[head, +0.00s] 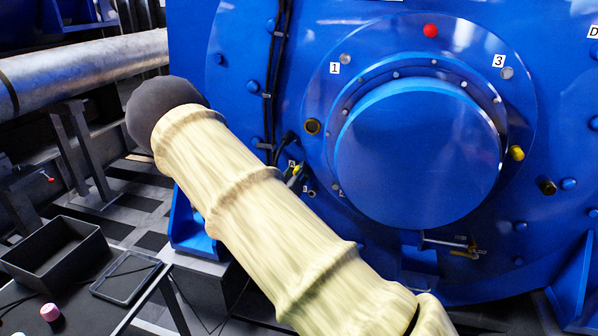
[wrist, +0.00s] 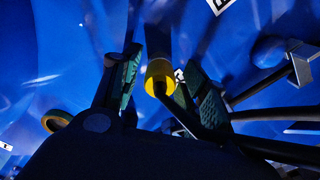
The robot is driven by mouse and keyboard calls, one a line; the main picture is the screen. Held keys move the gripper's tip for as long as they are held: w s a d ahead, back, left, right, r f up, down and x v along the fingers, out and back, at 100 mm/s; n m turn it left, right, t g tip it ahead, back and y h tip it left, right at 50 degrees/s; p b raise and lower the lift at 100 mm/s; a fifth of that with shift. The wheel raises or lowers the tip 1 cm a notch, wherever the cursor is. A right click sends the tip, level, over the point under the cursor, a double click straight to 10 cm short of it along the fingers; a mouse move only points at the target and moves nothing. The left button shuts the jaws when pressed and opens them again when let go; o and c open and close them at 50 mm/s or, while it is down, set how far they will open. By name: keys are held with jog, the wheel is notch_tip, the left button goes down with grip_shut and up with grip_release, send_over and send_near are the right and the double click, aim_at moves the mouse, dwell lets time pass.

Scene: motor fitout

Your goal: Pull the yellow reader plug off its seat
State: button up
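In the wrist view a yellow plug (wrist: 160,77) with a dark cylindrical part above it lies between the fingertips of my gripper (wrist: 164,72). The fingers stand apart. A gap shows between the left pad and the plug; the right finger overlaps the plug's edge, and I cannot tell whether it touches. In the head view a small yellow piece (head: 297,171) shows beside the label A, left of the big round cover, and is partly hidden by my arm. It is probably the same plug.
The blue motor housing (head: 235,45) fills the background. Black cables (head: 270,90) run down its left side, and dark cables (wrist: 270,115) pass right of my gripper. Another yellow knob (head: 516,153) sits right of the round cover. A black open bin (head: 60,255) stands at lower left.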

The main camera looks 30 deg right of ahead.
grip_shut()
jog(key=shift+s+a, duration=0.1)
jog(key=shift+a, duration=0.05)
jog(key=shift+p+v, duration=0.55)
jog(key=shift+v, duration=2.3)
jog(key=p+v, duration=0.5)
jog(key=v, duration=1.7)
dwell(0.3)
jog(key=shift+a, duration=0.1)
dwell(0.4)
